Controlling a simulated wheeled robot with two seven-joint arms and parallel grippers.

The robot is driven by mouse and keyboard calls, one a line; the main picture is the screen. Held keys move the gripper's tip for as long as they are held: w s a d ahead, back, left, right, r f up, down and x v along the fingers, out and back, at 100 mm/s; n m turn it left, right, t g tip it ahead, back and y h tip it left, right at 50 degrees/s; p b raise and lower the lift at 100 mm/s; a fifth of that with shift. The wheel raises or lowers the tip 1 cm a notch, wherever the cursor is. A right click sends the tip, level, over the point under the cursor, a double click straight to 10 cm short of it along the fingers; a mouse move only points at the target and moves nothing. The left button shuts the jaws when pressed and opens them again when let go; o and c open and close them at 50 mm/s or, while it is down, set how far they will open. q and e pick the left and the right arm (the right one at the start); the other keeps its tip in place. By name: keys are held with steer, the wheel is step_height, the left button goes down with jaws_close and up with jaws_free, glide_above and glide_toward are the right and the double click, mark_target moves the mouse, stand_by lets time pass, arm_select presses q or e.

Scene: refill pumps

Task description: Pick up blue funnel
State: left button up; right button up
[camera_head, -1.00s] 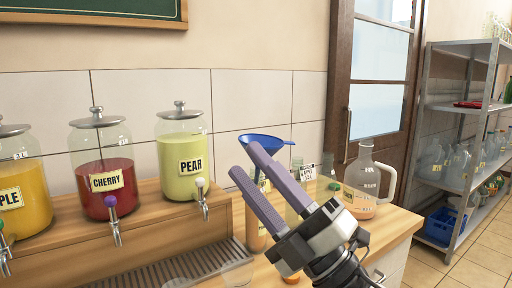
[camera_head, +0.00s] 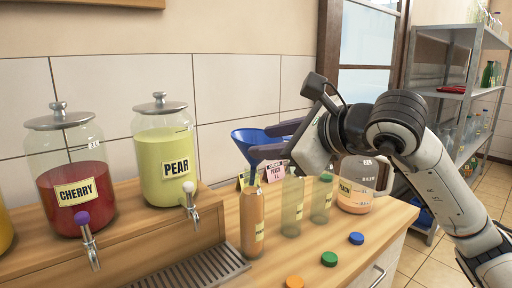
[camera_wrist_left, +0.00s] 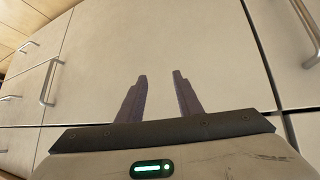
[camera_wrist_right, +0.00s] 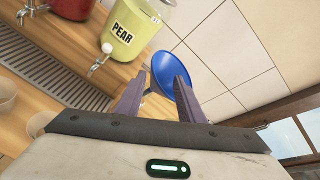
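The blue funnel (camera_head: 248,141) sits upright with its stem in the neck of a bottle of orange-brown liquid (camera_head: 253,222) on the wooden counter. My right gripper (camera_head: 268,141) comes in from the right, its two purple-grey fingers apart at the right side of the funnel's cone. In the right wrist view the funnel (camera_wrist_right: 178,66) shows just beyond and between the open fingertips (camera_wrist_right: 158,75); whether they touch it I cannot tell. My left gripper (camera_wrist_left: 160,76) is open and empty in front of pale cabinet fronts, outside the head view.
Green-tinted bottles (camera_head: 292,205) stand right of the funnel's bottle, with a peach jug (camera_head: 354,196) behind. Orange, green and blue caps (camera_head: 329,259) lie in front. Cherry (camera_head: 72,190) and pear (camera_head: 165,150) dispensers stand left above a drip grate (camera_head: 195,275).

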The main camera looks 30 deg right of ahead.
mark_target(247, 146)
steer(key=x, duration=0.2)
steer(key=p+x, duration=0.1)
steer(key=x, duration=0.1)
steer(key=p+x, duration=0.1)
steer(key=x, duration=0.1)
steer(key=shift+a+f, duration=0.15)
steer(key=shift+a, duration=0.15)
steer(key=shift+w+f, duration=0.25)
steer(key=shift+w, duration=0.2)
jaws_close()
